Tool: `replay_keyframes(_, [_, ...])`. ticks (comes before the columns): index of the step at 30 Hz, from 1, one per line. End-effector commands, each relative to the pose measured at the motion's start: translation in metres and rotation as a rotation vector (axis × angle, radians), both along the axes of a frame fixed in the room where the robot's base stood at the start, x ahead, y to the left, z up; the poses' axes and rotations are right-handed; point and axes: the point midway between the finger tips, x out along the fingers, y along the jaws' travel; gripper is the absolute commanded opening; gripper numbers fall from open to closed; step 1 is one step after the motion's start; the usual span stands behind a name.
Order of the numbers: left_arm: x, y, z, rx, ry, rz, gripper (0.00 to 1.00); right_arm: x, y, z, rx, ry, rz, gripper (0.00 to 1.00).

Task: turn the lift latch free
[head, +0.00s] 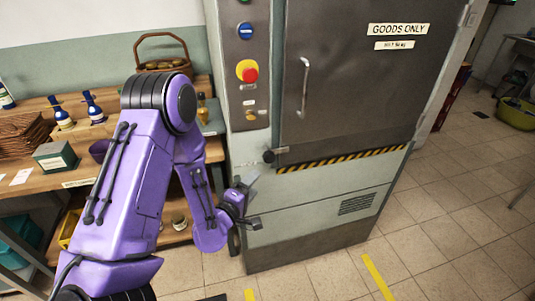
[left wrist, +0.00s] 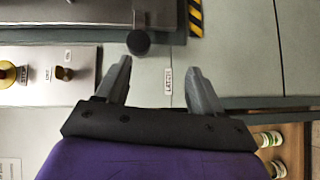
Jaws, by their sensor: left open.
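The lift latch is a short metal bar with a black round knob (head: 269,157) at the lower left corner of the lift door (head: 345,75). The knob also shows in the left wrist view (left wrist: 138,42), just beyond the fingertips and nearer the left finger. My left gripper (head: 254,201) is open and empty, below the latch and in front of the lift's lower front. In the left wrist view its fingers (left wrist: 160,72) are spread, apart from the knob. A small latch label (left wrist: 168,81) shows between them. My right gripper is out of view.
A control panel (head: 246,60) with a red stop button (head: 249,72) stands left of the door. A wooden shelf (head: 85,172) with bottles and baskets is at the left, behind my arm. Tiled floor (head: 450,215) at the right is clear.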

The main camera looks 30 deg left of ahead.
Motion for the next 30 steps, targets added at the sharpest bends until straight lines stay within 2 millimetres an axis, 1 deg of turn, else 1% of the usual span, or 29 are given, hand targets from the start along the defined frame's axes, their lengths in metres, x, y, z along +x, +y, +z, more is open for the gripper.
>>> replay_keyframes(1, [0.006,0.004,0.018,-0.053,-0.061,-0.002,0.67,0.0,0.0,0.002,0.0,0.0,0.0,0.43])
replay_keyframes(3, [0.013,0.006,0.029,-0.095,-0.104,-0.008,0.67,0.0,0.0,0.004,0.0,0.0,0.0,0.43])
replay_keyframes(4, [0.017,0.006,0.03,-0.1,-0.109,-0.01,0.67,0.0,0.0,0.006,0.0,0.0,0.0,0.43])
replay_keyframes(8, [0.043,0.007,0.031,-0.097,-0.106,-0.014,0.67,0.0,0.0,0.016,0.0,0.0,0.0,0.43])
replay_keyframes(12, [0.076,0.008,0.03,-0.096,-0.104,-0.016,0.67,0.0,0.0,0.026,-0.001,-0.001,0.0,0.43])
replay_keyframes(15, [0.095,0.01,0.03,-0.096,-0.104,-0.015,0.67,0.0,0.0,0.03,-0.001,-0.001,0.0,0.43])
replay_keyframes(18, [0.108,0.01,0.028,-0.095,-0.102,-0.016,0.67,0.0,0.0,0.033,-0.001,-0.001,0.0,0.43])
replay_keyframes(22, [0.115,0.011,0.027,-0.095,-0.101,-0.016,0.67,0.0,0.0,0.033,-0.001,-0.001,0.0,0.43])
replay_keyframes(28, [0.115,0.01,0.026,-0.095,-0.101,-0.016,0.67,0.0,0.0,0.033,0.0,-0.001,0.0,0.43])
replay_keyframes(29, [0.115,0.01,0.026,-0.095,-0.101,-0.016,0.61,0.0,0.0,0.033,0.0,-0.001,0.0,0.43])
replay_keyframes(30, [0.115,0.01,0.026,-0.095,-0.101,-0.016,0.48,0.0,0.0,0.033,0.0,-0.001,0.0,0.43])
